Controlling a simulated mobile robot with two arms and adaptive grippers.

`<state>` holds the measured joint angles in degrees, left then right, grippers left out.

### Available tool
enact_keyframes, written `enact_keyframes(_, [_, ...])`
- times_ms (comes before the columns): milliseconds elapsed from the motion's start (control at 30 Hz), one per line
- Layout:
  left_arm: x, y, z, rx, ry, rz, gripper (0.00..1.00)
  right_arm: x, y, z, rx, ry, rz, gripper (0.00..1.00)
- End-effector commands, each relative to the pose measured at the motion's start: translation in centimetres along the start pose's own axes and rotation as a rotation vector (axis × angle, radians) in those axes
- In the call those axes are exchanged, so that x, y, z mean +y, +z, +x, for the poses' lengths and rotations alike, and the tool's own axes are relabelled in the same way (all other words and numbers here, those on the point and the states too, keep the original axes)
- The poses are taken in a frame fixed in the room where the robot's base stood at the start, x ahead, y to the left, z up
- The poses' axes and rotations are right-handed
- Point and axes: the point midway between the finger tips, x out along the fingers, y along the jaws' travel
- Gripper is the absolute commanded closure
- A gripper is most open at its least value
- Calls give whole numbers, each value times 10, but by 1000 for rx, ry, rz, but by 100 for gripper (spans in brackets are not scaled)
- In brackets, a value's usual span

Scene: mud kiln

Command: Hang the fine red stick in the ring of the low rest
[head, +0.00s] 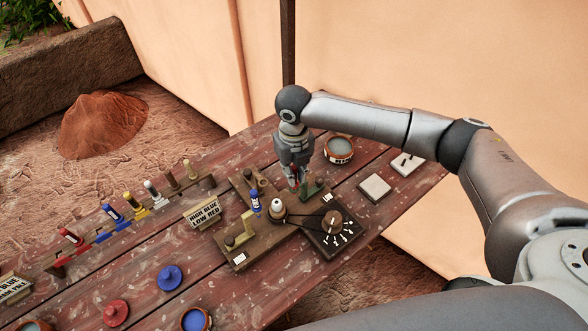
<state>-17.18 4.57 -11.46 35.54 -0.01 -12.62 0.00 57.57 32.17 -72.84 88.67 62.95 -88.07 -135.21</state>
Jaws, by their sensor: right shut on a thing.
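My right gripper (294,186) points down over the far right part of the wooden board and is shut on a small red piece, seemingly the fine red stick (293,182). Most of it is hidden by the fingers. A green rest (312,188) stands on the board right beside the fingertips; its ring cannot be made out. A yellow-green rest (238,240) stands at the board's near left end. I cannot tell which is the low rest. A blue stick (256,201) stands upright between them. My left gripper is not in view.
A dial box (335,227) and a white-topped cone (277,209) are close by. A sign (203,212) reads high blue, low red. A rack (127,224) of coloured sticks runs along the left. A bowl (339,150) and a pale tile (374,189) lie right.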

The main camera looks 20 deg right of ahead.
Motion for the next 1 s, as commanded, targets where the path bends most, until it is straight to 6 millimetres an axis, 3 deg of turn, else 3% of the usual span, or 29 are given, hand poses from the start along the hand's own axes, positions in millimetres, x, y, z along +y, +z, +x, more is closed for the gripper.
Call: enact_keyframes(1000, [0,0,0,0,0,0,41,0,0,12,0,0,0,100])
